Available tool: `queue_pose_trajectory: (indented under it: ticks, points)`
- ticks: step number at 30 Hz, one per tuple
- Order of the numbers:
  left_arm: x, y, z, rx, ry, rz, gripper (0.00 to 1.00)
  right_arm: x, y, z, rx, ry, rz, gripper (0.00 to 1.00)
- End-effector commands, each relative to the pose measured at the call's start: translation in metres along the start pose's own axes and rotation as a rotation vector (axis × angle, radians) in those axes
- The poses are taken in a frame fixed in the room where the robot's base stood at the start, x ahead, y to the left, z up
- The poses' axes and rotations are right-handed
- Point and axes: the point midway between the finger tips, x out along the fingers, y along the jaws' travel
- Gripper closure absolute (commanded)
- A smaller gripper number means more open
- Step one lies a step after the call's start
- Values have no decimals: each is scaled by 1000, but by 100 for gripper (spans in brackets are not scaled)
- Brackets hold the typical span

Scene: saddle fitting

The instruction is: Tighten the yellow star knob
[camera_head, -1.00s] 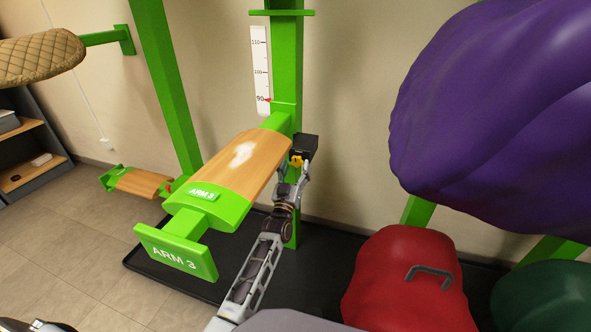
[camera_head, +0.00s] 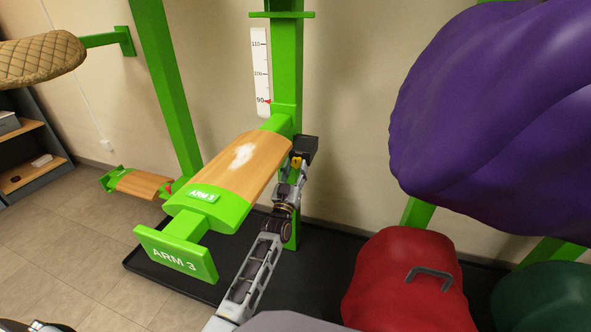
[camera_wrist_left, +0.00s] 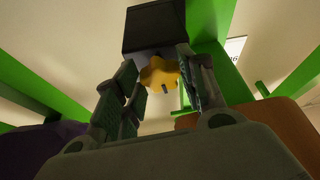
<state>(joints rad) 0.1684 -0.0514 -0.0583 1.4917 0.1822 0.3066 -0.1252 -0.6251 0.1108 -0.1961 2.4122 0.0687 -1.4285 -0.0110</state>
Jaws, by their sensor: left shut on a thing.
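The yellow star knob (camera_head: 296,161) sits on the underside or near side of a black block (camera_head: 307,147) beside the green post, just right of the wooden arm. It also shows in the left wrist view (camera_wrist_left: 159,73), below the black block (camera_wrist_left: 154,27). My left gripper (camera_head: 296,167) is at the knob, with its fingers on both sides and closed on it. In the left wrist view the fingers (camera_wrist_left: 162,90) flank the knob. The fingers hide part of the knob in the head view.
The green and wooden arm marked ARM 3 (camera_head: 240,170) lies left of my left arm. A scale (camera_head: 260,75) hangs by the green post (camera_head: 286,60). Purple (camera_head: 500,110), red (camera_head: 408,275) and green (camera_head: 545,300) covered shapes crowd the right side.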

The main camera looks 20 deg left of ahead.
Motion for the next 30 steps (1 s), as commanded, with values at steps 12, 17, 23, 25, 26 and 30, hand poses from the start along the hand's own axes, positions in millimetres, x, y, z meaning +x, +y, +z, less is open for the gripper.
queue_pose_trajectory:
  ticks: [12, 17, 23, 25, 26, 30]
  points:
    - [0, -1, 0, 100, 0, 42, 83, 11, 4, 11, 1, -48, 11, 60]
    - [0, -1, 0, 99, 0, 41, 83, 10, 4, 10, 0, -45, 12, 60]
    - [0, -1, 0, 99, 0, 41, 38, 7, 4, 7, -1, -36, 12, 60]
    - [0, -1, 0, 99, 0, 41, 38, 6, 4, 6, -1, -33, 12, 60]
    - [0, -1, 0, 99, 0, 41, 38, 6, 4, 6, -1, -32, 12, 60]
    - [0, -1, 0, 99, 0, 41, 38, 6, 4, 7, -2, -34, 11, 60]
